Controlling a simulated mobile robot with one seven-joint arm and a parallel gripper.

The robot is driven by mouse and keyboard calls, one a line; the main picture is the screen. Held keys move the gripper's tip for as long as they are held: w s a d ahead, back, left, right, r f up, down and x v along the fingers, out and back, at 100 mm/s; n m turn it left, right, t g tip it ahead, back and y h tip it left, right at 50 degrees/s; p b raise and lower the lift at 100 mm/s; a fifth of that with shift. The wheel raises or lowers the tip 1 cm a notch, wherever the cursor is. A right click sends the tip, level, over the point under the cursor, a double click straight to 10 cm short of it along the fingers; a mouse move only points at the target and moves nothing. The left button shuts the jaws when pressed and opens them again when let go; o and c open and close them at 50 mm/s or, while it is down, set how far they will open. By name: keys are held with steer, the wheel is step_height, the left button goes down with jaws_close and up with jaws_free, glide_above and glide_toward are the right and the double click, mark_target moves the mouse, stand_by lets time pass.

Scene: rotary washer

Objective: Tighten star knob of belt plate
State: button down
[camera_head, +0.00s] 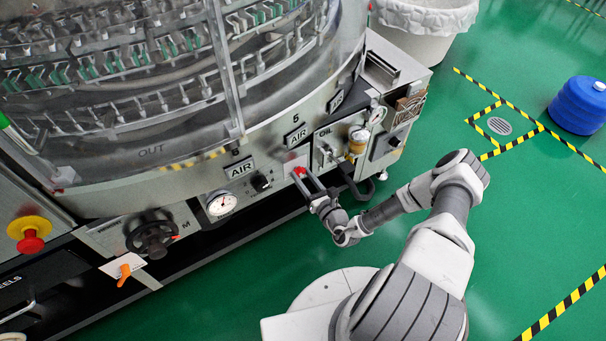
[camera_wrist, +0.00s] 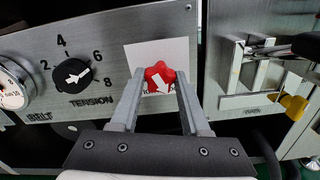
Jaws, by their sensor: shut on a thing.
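The red star knob (camera_wrist: 160,76) sits on the belt plate (camera_wrist: 110,60), in front of a white label. A white arrow on the knob points down and to the right in the wrist view. My gripper (camera_wrist: 158,82) is shut on the knob, with one finger on each side of it. In the head view the red knob (camera_head: 299,171) shows small at the machine's front, with my gripper (camera_head: 303,178) reaching it from the lower right. The lower part of the label's print is partly hidden by the knob.
Left of the knob are a black tension dial (camera_wrist: 72,74) and a round gauge (camera_wrist: 12,88). At the right are metal brackets and a yellow knob (camera_wrist: 292,106). An orange lever (camera_head: 125,271) and a black handwheel (camera_head: 153,234) are further left. Green floor is clear around my base.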

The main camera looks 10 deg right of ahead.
steer(key=m, duration=0.4)
steer(key=shift+m+p, duration=0.3)
steer(key=shift+p, duration=0.1)
steer(key=m, duration=0.3)
steer(key=shift+f+m, duration=0.1)
steer(key=shift+m, duration=0.3)
steer(key=m, duration=0.4)
steer(key=shift+f, duration=0.1)
steer(key=shift+m, duration=2)
steer(key=shift+c, duration=1.9)
jaws_free()
steer(key=shift+s+d, duration=0.1)
